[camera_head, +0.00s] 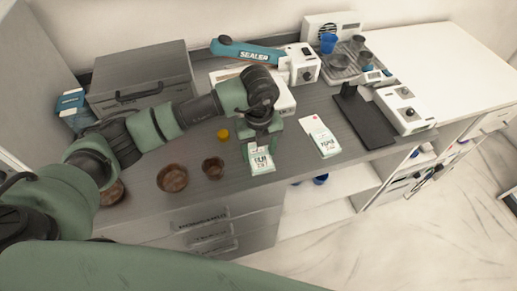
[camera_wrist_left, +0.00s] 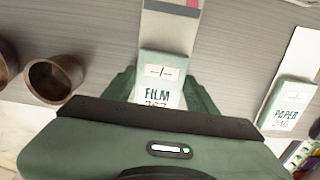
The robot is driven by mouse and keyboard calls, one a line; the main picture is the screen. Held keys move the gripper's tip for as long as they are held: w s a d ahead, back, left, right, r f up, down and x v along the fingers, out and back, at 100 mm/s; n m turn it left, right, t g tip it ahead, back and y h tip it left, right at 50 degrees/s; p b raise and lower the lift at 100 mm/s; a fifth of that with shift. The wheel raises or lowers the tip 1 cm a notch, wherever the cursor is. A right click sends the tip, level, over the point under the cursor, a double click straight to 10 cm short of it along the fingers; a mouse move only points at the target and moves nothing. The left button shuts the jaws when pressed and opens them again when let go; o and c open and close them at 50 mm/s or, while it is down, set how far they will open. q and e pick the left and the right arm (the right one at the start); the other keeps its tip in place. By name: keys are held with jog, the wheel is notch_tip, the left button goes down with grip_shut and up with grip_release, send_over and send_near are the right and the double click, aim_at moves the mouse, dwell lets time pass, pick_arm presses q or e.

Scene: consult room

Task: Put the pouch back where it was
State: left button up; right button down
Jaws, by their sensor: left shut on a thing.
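A white and pale green pouch marked FILM (camera_head: 261,163) is at the front edge of the grey counter, beneath my left gripper (camera_head: 262,146). In the left wrist view the FILM pouch (camera_wrist_left: 161,67) lies between the two green fingers of my left gripper (camera_wrist_left: 160,97), which is shut on it. I cannot tell whether the pouch touches the counter. A second pouch, marked PAPER (camera_head: 322,138), lies on the counter to the right, apart from the gripper; it also shows in the left wrist view (camera_wrist_left: 289,103). My right gripper is not in view.
Brown cups (camera_head: 213,168) and a brown bowl (camera_head: 172,178) stand left of the gripper. A yellow item (camera_head: 223,134) is behind them. A teal sealer (camera_head: 248,52), a grey box (camera_head: 140,80) and a black stand (camera_head: 366,120) are farther back or right. Bare counter (camera_head: 292,150) separates the pouches.

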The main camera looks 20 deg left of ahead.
aim_at(259, 153)
pick_arm(q)
jog(key=shift+f, duration=0.2)
jog(key=o, duration=1.3)
jog(key=shift+r, duration=0.1)
jog(key=shift+r, duration=0.6)
notch_tip(259, 153, up, 11)
jog(key=b, duration=0.3)
